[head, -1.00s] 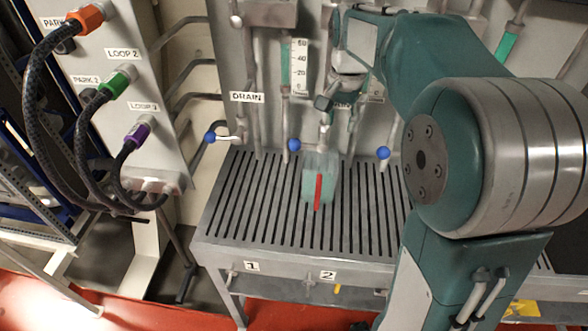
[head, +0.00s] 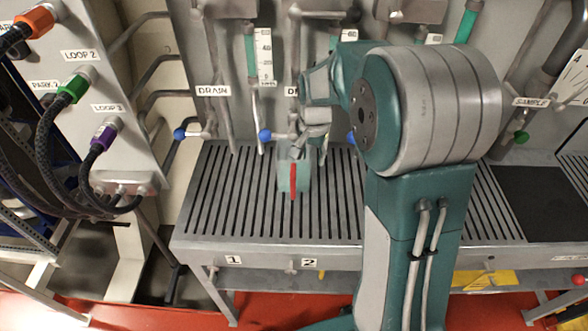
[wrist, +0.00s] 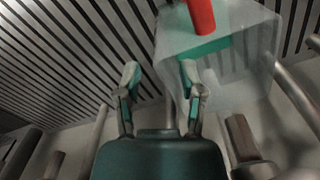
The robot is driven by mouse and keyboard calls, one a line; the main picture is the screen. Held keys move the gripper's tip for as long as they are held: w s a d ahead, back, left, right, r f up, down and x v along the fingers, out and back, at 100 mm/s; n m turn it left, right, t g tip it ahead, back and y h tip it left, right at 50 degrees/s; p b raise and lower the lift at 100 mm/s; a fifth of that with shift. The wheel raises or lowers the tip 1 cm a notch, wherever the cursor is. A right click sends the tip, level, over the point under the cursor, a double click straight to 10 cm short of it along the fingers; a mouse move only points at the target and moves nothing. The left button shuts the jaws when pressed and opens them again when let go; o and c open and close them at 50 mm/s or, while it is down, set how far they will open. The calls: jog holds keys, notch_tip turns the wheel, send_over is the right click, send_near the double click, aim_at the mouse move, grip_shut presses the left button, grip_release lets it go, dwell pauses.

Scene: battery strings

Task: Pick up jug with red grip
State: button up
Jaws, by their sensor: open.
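The jug (head: 283,178), clear with greenish liquid, stands on the slatted grate above the label 2. Its red grip (head: 293,182) faces the front edge. My gripper (head: 300,152) is at the jug's upper rear side in the head view, partly hidden by my arm. In the wrist view my gripper (wrist: 160,80) is open, with two fingers apart and nothing seen between them. The jug (wrist: 245,50) is at the upper right there, its red grip (wrist: 201,15) cut by the top edge. The right finger overlaps the jug in the picture; I cannot tell whether they touch.
The grate (head: 235,205) is clear left of the jug. Pipes and blue-knobbed valves (head: 265,135) stand behind it. A panel with thick hoses (head: 50,150) is at left. A dark plate (head: 540,200) lies on the bench at right.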

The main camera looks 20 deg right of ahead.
jog(key=shift+a+f, duration=0.15)
jog(key=shift+f, duration=0.35)
jog(key=shift+a, duration=0.15)
grip_shut()
jog(key=shift+d+r, duration=0.1)
jog(key=shift+d, duration=0.1)
